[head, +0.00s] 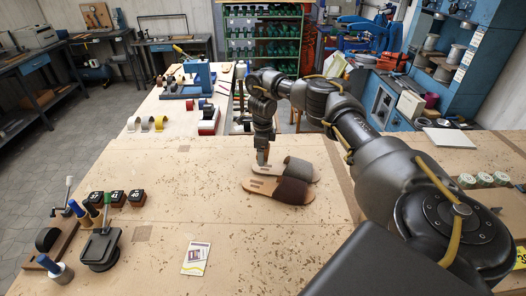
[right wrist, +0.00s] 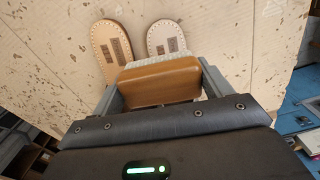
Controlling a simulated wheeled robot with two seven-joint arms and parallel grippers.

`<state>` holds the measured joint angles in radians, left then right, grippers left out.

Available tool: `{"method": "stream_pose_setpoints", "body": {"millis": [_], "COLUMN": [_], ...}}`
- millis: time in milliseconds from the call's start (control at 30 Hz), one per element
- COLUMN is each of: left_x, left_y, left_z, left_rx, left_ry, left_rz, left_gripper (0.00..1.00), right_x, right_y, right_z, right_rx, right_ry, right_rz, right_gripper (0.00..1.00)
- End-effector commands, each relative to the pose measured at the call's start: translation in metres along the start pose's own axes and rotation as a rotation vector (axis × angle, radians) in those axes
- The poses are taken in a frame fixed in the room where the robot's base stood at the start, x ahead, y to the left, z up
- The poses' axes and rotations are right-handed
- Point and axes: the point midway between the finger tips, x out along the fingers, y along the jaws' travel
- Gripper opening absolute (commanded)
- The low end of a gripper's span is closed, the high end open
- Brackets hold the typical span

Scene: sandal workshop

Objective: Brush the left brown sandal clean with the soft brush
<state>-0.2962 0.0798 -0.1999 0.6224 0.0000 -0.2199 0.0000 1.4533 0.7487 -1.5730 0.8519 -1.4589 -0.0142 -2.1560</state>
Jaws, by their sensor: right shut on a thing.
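Two brown sandals lie side by side on the worktable, toes pointing right in the head view. The nearer sandal (head: 291,190) has a dark brown strap and tan sole; the farther sandal (head: 300,169) has a lighter grey-brown strap. My right gripper (head: 262,163) is over the left end of the farther sandal. In the right wrist view it is shut on the brush (right wrist: 160,82), a wooden block with pale bristles (right wrist: 163,59). Beyond it show a tan sole (right wrist: 108,42) and a paler sole (right wrist: 165,37). Bristle contact cannot be told. My left gripper is out of view.
A printed card (head: 196,258) lies at the table's front. A black lever tool (head: 101,246), blue-handled tools (head: 73,208) and dark numbered blocks (head: 116,198) stand at left. A blue machine (head: 202,78) stands at the back.

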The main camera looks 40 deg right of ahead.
Motion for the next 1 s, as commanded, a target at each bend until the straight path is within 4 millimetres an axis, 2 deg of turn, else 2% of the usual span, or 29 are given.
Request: {"method": "stream_pose_setpoints", "body": {"millis": [33,433,1000], "left_x": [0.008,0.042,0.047], "left_y": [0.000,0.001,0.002], "left_z": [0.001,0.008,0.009], "left_rx": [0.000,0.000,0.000], "left_ry": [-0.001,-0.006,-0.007], "left_rz": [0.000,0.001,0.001], "left_gripper": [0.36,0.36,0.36], "right_x": [0.008,0.045,0.049], "right_y": [0.000,0.000,0.000], "right_z": [0.000,0.001,0.000], "right_rx": [0.000,-0.001,-0.001], "right_ry": [0.000,0.000,0.000], "right_rz": [0.000,0.000,0.000], "right_gripper": [0.55,0.55,0.55]}}
